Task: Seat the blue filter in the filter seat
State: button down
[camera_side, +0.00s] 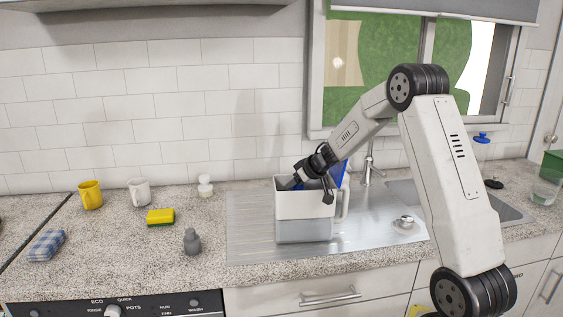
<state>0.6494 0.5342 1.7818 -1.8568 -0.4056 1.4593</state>
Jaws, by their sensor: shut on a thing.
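A white pitcher (305,205) with a translucent lower part and a handle on its right stands on the metal drainboard. A blue panel (343,174) stands up behind its right side. My gripper (296,184) points down and left into the pitcher's open top. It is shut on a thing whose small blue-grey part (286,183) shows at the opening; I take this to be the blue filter. The filter seat is hidden by the pitcher's wall, so I cannot tell whether the filter touches it.
A sink with a faucet (369,163) lies behind and to the right. A small metal item (404,224) lies right of the pitcher.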

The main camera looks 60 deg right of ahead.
jog(key=shift+f, duration=1.25)
dwell(0.4)
jog(key=shift+c, duration=1.2)
grip_release()
jog(key=shift+f, duration=0.1)
jog(key=shift+s+a, duration=0.1)
jog(key=shift+s, duration=0.1)
jog(key=v, duration=0.7)
jog(key=shift+r, duration=0.5)
jog(key=shift+s, duration=0.1)
